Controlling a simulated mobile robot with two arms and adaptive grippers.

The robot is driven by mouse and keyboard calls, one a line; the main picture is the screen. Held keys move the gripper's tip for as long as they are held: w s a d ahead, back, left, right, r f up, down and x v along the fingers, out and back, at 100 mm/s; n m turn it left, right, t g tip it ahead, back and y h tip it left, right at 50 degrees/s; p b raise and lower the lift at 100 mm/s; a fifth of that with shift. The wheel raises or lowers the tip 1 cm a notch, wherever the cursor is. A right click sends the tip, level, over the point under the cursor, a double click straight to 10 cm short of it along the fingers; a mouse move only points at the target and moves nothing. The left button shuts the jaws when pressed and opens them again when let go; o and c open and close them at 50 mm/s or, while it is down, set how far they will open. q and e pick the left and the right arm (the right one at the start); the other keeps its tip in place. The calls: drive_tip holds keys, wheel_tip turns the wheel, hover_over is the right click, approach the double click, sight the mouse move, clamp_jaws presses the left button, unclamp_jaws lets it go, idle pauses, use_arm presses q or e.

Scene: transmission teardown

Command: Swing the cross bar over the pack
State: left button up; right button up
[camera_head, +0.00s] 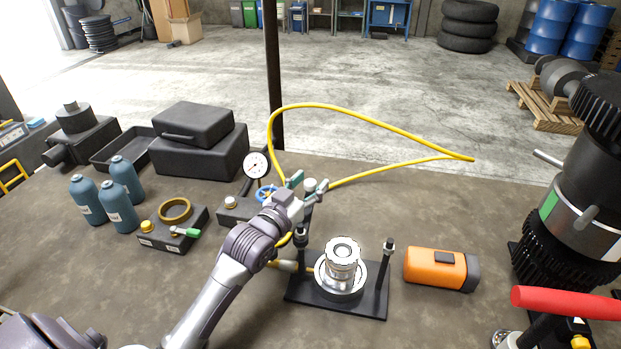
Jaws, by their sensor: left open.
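The pack (342,262) is a shiny metal stack standing upright in a round seat on a black base plate (357,308). A dark post (388,250) stands to its right and another post (301,240) to its left. A narrow bar (308,205), seemingly the cross bar, extends from the left post away from the pack and is partly hidden by my arm. My left gripper (307,187) is open, with its teal fingertips on either side of the bar's pale far end. I cannot tell whether they touch it. My right gripper is not in view.
A yellow hose (380,127) loops behind the gripper, near a pressure gauge (256,164). An orange case (435,268) lies right of the plate. A large black cylinder assembly (585,200) and a red handle (565,302) stand at right. Blue bottles (124,180) and black cases (198,150) occupy the left.

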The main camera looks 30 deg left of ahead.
use_arm(q)
drive_tip(key=shift+w, duration=0.25)
clamp_jaws()
idle(0.3)
